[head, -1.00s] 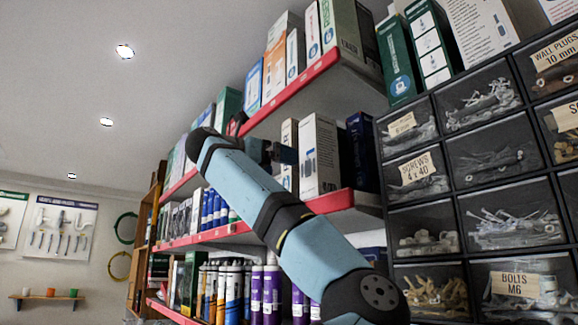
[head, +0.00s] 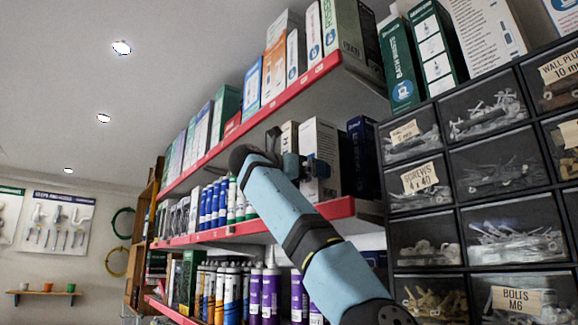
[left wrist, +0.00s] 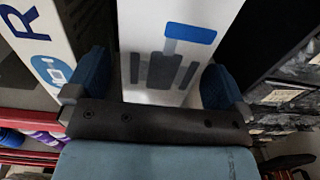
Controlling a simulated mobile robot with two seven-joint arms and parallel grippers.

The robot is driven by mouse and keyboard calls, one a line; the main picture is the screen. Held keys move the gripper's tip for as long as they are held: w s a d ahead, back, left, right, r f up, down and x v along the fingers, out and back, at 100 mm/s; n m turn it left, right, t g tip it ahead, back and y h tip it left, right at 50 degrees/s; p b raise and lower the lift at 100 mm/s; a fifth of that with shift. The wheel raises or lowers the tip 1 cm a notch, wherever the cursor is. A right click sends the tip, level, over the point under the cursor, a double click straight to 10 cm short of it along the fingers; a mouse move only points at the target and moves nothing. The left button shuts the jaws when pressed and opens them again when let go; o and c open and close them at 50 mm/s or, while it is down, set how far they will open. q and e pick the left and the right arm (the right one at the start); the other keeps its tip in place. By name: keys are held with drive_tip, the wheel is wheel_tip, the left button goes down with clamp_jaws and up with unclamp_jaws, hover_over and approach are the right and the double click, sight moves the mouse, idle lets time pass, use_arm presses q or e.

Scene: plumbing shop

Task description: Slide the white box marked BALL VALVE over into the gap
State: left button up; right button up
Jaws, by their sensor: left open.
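A white box (head: 318,137) with a drawing on its front stands upright on the middle red-edged shelf. In the left wrist view the white box (left wrist: 150,22) shows a blue-handled dark valve drawing; I cannot read its lettering. My left gripper (head: 306,167) is in front of the box's lower part, open, and it also shows in the left wrist view (left wrist: 153,72). Its blue fingers are spread to either side of the drawing; I cannot tell whether they touch the box. A dark blue box (head: 362,150) stands to the right. The gap is not clearly visible. My right gripper is not in view.
A narrower box (head: 288,136) stands left of the white box. The upper shelf (head: 300,82) overhangs the row. Black drawers (head: 422,231) of hardware stand close on the right. Tubes and purple bottles (head: 270,294) fill the shelf below.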

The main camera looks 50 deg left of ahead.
use_arm(q)
drive_tip(key=w, duration=0.3)
drive_tip(key=shift+d+p, duration=0.1)
drive_tip(key=shift+p, duration=0.25)
drive_tip(key=shift+w, duration=0.35)
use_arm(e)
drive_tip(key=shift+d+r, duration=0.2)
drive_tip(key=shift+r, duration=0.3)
use_arm(q)
drive_tip(key=shift+c, duration=0.2)
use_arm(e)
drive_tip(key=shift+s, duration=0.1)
use_arm(q)
drive_tip(key=c, duration=1.3)
drive_tip(key=shift+d, duration=0.1)
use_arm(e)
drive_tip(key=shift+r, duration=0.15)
